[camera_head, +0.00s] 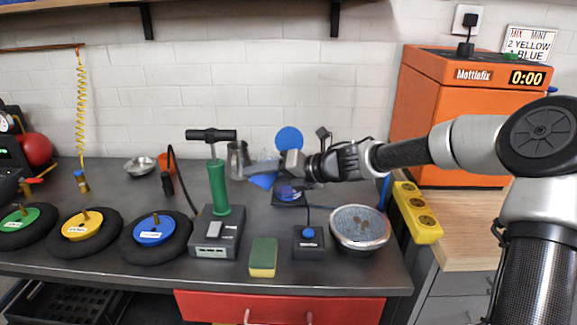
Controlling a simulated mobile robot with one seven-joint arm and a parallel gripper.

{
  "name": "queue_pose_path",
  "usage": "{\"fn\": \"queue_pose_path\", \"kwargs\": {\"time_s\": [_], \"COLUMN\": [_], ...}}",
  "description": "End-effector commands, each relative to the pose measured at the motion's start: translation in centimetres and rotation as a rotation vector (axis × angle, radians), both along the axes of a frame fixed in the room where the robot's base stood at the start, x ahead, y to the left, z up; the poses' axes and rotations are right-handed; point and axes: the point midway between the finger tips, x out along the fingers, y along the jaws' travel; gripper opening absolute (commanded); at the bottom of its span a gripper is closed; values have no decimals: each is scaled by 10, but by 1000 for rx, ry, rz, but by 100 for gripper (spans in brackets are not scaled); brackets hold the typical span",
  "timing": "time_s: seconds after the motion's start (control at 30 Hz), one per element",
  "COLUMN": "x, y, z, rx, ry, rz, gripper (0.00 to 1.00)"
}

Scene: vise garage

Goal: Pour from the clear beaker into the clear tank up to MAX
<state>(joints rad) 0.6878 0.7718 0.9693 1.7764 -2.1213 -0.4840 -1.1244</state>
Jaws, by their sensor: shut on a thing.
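My gripper (252,165) reaches in from the right above the back of the bench, just right of the green hand pump. It is shut on a small greyish see-through vessel (238,158), which looks like the clear beaker. The vessel appears roughly upright and raised. Its contents and any liquid level are too small to tell. A faint clear shape (268,155) shows behind the gripper and may be the clear tank. It is mostly hidden, and no MAX mark can be read.
A green pump (218,187) stands close left of the gripper. A blue disc (289,138) is behind it. A metal bowl (360,228), a sponge (263,257) and a small button box (309,242) lie nearer. An orange oven (470,115) stands right. Several wheels line the left.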

Motion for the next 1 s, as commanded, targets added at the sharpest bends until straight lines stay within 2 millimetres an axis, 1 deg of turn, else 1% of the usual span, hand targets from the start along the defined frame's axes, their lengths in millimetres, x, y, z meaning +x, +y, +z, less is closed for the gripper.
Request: {"fn": "queue_pose_path", "kwargs": {"time_s": [0.37,1.0], "x": [0,1], "y": [0,-1], "z": [8,11], "rx": [57,75], "ry": [74,99], "rz": [1,1], "gripper": [22,22]}}
